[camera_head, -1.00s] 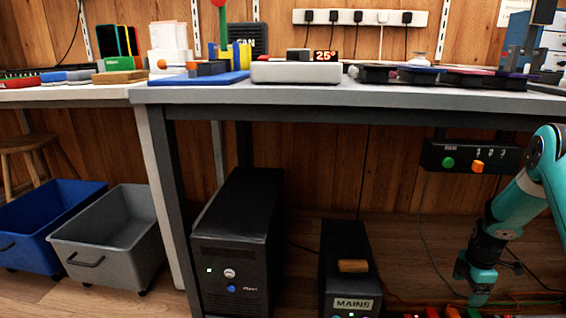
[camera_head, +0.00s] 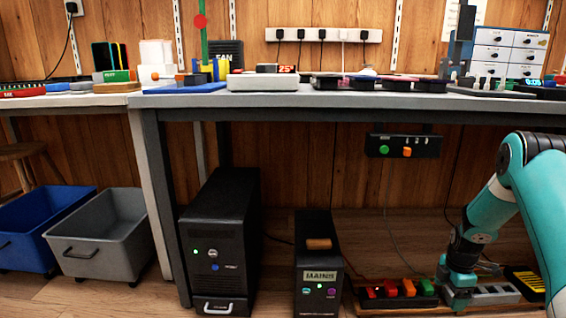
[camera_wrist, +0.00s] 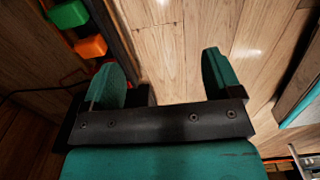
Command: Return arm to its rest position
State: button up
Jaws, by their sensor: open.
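My arm (camera_head: 545,205) is teal with black joints. It comes in from the right edge and bends down in front of the desk in the head view. My gripper (camera_head: 458,297) hangs low, pointing down beside a row of red, orange and green switches (camera_head: 398,288) on the floor. In the wrist view my gripper (camera_wrist: 162,82) has its two teal fingers wide apart, with bare wooden floor between them and nothing held. A green switch (camera_wrist: 68,15) and an orange switch (camera_wrist: 90,47) lie beyond the left finger.
The grey desk (camera_head: 300,102) stands above, with a control box (camera_head: 403,146) under its edge. A black tower (camera_head: 222,240) and a mains box (camera_head: 317,262) stand on the floor. Blue (camera_head: 30,250) and grey (camera_head: 110,250) bins are at left. A yellow-black item (camera_head: 525,280) lies at right.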

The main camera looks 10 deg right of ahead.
jog(key=a+r+m+t+y+p, duration=0.15)
jog(key=a+r+p, duration=0.25)
jog(key=a+r, duration=0.9)
jog(key=a+r+m+p, duration=0.35)
jog(key=a+r, duration=0.75)
jog(key=r, duration=0.5)
jog(key=s+a+r+m+y+p, duration=0.15)
jog(key=s+a+r+p, duration=0.25)
jog(key=s+a+r, duration=0.65)
jog(key=s+a+r+m+g+y+p, duration=0.1)
jog(key=s+a+r+p, duration=0.1)
jog(key=s+a+r, duration=0.35)
jog(key=s+a+r+m+g+p, duration=0.1)
jog(key=s+a+r+p, duration=0.15)
jog(key=s, duration=0.65)
notch_tip(320, 180, up, 38)
jog(key=p, duration=3.7)
jog(key=shift+w, duration=0.25)
jog(key=shift+t, duration=0.25)
